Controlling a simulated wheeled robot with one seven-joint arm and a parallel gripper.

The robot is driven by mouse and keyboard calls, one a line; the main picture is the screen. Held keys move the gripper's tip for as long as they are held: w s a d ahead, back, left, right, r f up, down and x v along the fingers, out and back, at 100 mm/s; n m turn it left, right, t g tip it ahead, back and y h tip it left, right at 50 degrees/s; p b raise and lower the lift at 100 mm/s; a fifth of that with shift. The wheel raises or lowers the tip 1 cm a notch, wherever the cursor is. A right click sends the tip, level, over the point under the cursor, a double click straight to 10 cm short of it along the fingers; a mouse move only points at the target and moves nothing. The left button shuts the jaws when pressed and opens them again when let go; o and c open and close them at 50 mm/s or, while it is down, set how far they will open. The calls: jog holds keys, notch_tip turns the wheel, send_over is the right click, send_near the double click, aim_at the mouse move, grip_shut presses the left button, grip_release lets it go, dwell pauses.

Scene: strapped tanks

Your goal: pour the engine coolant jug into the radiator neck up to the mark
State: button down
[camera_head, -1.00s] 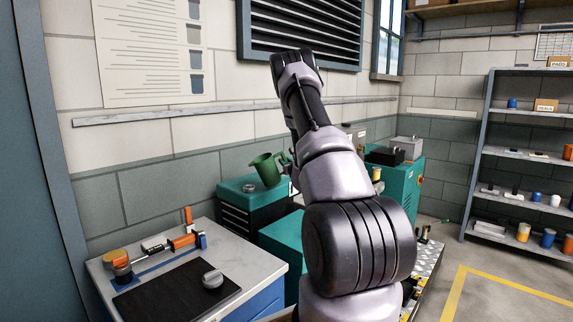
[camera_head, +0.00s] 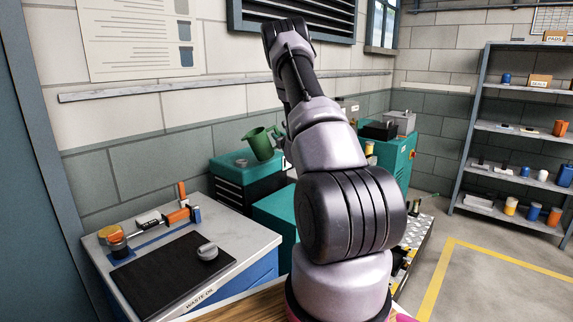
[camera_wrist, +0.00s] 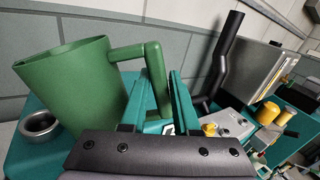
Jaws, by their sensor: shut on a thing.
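A green jug (camera_head: 259,143) with a side handle is held above the teal cabinet top (camera_head: 232,170). It leans to the left in the head view, and its inside and any liquid cannot be seen. In the wrist view the jug (camera_wrist: 75,85) fills the left side, with its handle running between my fingers. My gripper (camera_wrist: 160,95) is shut on that handle. A round metal neck-like ring (camera_wrist: 40,125) stands on the teal top below and left of the jug; it also shows small in the head view (camera_head: 241,162). No fill mark can be made out.
A black bent pipe (camera_wrist: 222,60) rises right of my gripper. A workbench (camera_head: 225,250) with a dark mat and orange-handled tools stands at the left. A teal machine (camera_head: 397,152) is behind my arm, and shelves (camera_head: 520,140) stand at the far right. The marked floor is clear.

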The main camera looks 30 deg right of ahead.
jog(key=shift+r, duration=0.1)
jog(key=shift+r+n, duration=0.5)
jog(key=shift+r, duration=0.05)
jog(key=shift+r, duration=0.1)
dwell(0.6)
jog(key=shift+a+r+n, duration=0.1)
jog(key=shift+r+n, duration=0.15)
jog(key=shift+n, duration=0.35)
dwell(0.4)
jog(key=shift+a+r+n, duration=0.2)
jog(key=shift+r+n, duration=0.1)
jog(key=shift+n, duration=0.2)
dwell(0.6)
